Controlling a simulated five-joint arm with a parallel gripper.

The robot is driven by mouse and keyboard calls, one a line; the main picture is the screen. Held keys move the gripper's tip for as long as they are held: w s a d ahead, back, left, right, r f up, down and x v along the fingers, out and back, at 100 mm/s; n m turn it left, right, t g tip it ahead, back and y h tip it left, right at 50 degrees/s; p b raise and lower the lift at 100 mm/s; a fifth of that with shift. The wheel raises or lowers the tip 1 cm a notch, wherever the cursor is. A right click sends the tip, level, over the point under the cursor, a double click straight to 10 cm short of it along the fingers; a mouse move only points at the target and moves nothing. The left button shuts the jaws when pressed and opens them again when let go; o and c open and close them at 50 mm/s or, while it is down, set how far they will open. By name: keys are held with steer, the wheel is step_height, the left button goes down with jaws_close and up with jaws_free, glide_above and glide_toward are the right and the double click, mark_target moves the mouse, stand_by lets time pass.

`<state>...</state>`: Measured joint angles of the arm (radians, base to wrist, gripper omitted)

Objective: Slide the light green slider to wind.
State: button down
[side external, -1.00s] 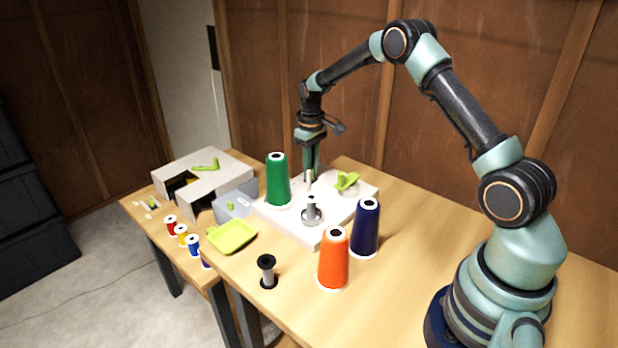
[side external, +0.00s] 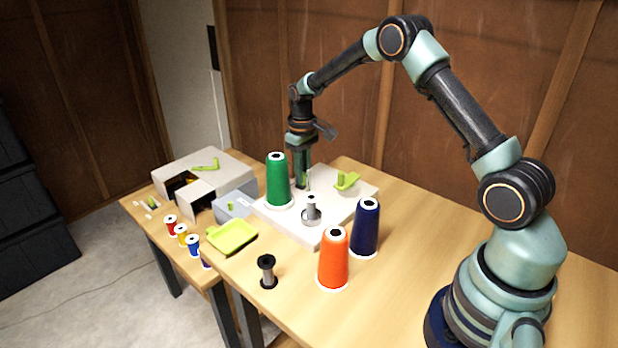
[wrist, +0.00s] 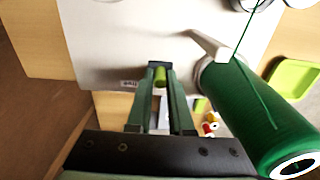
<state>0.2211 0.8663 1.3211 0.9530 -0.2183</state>
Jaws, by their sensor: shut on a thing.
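The light green slider (wrist: 160,76) sits at the edge of the pale winder plate (wrist: 110,40) in the wrist view. My gripper (wrist: 160,70) points down at it, with one finger on each side, shut on the slider. In the side view my gripper (side external: 301,186) is low over the plate (side external: 285,222), just behind the green thread cone (side external: 277,182), and the slider is hidden there. A small dark label (wrist: 129,84) lies beside the fingers; its word is too small to read surely.
The green cone (wrist: 255,105) stands close to my fingers. A pale guide arm (wrist: 208,45) is near. A lime knob (side external: 346,181) and metal spindle (side external: 311,211) are on the plate. Orange (side external: 333,260) and navy cones (side external: 366,230) stand in front.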

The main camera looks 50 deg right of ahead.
steer(key=shift+a, duration=0.1)
steer(key=c, duration=0.8)
jaws_free()
steer(key=shift+r, duration=3.05)
steer(key=shift+r, duration=2)
